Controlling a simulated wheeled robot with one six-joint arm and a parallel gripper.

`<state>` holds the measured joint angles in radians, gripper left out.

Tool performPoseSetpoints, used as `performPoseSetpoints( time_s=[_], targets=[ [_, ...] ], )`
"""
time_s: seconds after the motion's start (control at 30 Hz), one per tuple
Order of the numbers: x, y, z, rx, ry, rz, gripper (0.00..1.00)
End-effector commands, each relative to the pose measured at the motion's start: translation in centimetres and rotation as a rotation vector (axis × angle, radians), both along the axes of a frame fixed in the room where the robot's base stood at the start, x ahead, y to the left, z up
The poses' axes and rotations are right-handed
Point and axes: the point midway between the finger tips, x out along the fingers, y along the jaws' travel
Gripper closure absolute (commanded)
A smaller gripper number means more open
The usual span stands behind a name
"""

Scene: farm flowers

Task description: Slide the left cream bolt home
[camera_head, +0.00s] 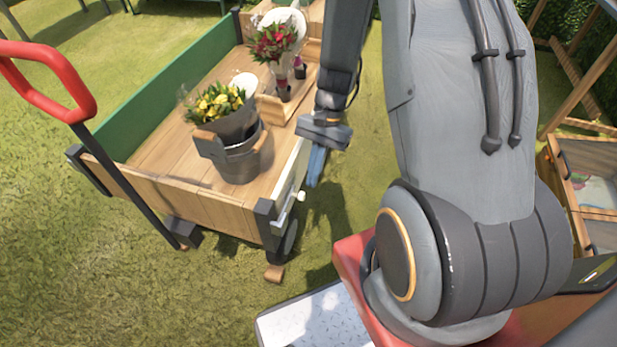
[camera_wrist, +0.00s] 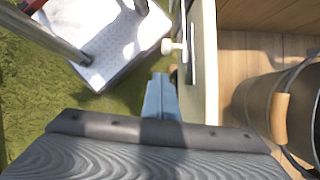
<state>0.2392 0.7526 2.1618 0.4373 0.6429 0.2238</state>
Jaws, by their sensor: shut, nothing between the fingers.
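A cream bolt knob (camera_head: 300,196) sticks out from the outer face of the wagon's cream side panel (camera_head: 292,177), close to the front corner post. The same knob (camera_wrist: 168,46) shows in the wrist view, on a light metal bolt fitting at the panel (camera_wrist: 206,70). My gripper (camera_head: 315,181) points down just outside this panel, a little behind the knob. In the wrist view its blue-grey fingers (camera_wrist: 160,80) are together and empty, with a small gap between their tips and the knob. How far the bolt is slid is hard to tell.
The wooden wagon (camera_head: 150,190) holds a metal bucket (camera_head: 240,160) of yellow flowers and a red bouquet (camera_head: 275,42). Its red handle (camera_head: 45,95) rises at left. A pale speckled mat-like panel (camera_head: 320,318) lies in front. Open grass lies between wagon and my base.

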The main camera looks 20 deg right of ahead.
Motion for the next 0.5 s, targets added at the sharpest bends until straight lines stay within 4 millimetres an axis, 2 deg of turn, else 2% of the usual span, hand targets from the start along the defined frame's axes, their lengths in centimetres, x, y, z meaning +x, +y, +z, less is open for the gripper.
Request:
performPoseSetpoints(
  time_s=[0.03,0.1,0.4,0.5],
  targets=[
    [0.5,-0.8,-0.2,-0.001,-0.002,-0.005,1.0],
    [1.0,-1.3,1.2,-0.001,-0.008,-0.003,1.0],
    [2.7,-2.7,6.5,-0.003,-0.009,0.006,1.0],
    [3.1,-3.2,7.6,-0.003,-0.008,0.006,1.0]
  ],
)
